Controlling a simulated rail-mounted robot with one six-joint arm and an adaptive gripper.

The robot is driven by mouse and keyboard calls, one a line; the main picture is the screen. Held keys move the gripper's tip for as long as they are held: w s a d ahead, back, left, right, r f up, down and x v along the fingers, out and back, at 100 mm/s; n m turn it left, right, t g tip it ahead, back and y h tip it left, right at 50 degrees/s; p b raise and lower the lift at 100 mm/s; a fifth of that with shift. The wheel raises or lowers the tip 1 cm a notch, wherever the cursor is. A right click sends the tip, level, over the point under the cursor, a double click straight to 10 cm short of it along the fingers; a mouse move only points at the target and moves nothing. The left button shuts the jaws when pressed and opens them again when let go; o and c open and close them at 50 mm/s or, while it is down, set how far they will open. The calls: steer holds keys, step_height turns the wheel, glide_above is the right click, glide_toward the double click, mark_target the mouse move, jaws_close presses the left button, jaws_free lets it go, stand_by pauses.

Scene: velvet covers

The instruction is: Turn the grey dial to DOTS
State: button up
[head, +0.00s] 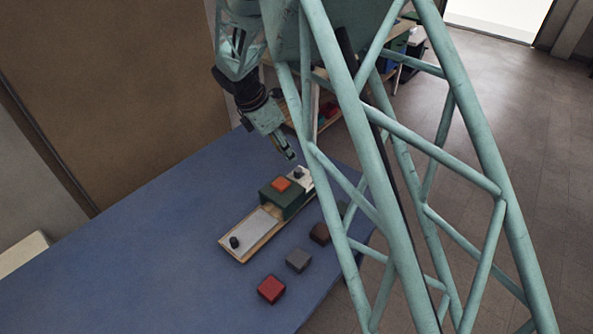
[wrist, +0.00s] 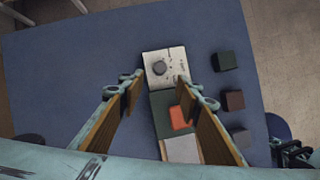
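The grey dial (wrist: 159,68) is a round knob on a pale plate (wrist: 173,56) with small dark markings, too small to read. In the wrist view it lies ahead of and between the fingertips. My gripper (wrist: 155,78) is open and empty, with a wood-coloured pad on each finger. In the head view my gripper (head: 290,154) hangs above the far end of the board (head: 244,256), near the dial (head: 298,173). It appears apart from the dial. Which way the dial points cannot be told.
A green block (head: 289,203) with an orange-red top (head: 281,184) stands mid-board beside the dial. A dark knob (head: 235,242) is at the near end. Red (head: 271,289), grey (head: 299,260) and brown (head: 320,233) cubes lie to the right. The blue table (head: 130,260) is clear on the left.

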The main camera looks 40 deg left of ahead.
mark_target(297, 170)
steer(key=b+x, duration=0.1)
steer(key=x, duration=1)
steer(key=shift+f+b, duration=0.3)
steer(key=shift+f, duration=0.1)
steer(key=c, duration=0.9)
